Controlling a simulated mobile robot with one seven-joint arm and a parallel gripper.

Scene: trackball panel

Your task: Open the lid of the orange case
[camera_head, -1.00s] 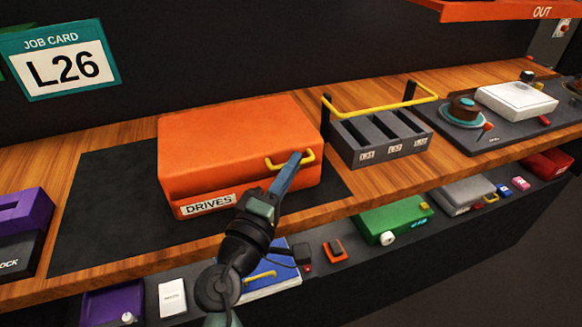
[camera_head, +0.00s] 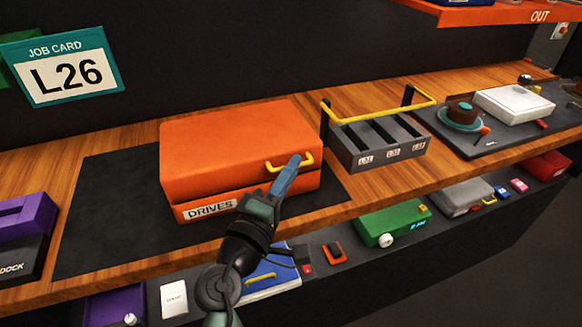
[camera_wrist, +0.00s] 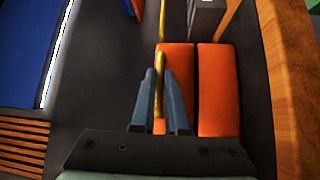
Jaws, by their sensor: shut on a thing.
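The orange case (camera_head: 235,145) sits on a dark mat on the wooden bench, with a DRIVES label (camera_head: 210,210) on its lower front. A narrow dark gap shows between its lid and base, so the lid is slightly raised. The yellow handle (camera_head: 274,168) is on the lid's front, toward the right. My gripper (camera_head: 292,163) is shut on this handle. In the wrist view, the yellow handle (camera_wrist: 159,88) runs between my two blue-grey fingers (camera_wrist: 161,98), and the dark gap separates two orange parts of the case (camera_wrist: 218,90). The case's inside is hidden.
A grey slotted rack (camera_head: 380,155) with a yellow bar (camera_head: 380,112) stands close to the case's right. A purple dock (camera_head: 25,235) is at the left. Below the bench edge, a lower shelf holds a blue case (camera_head: 262,283) and a green box (camera_head: 390,222). Bare mat (camera_head: 105,215) lies left of the case.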

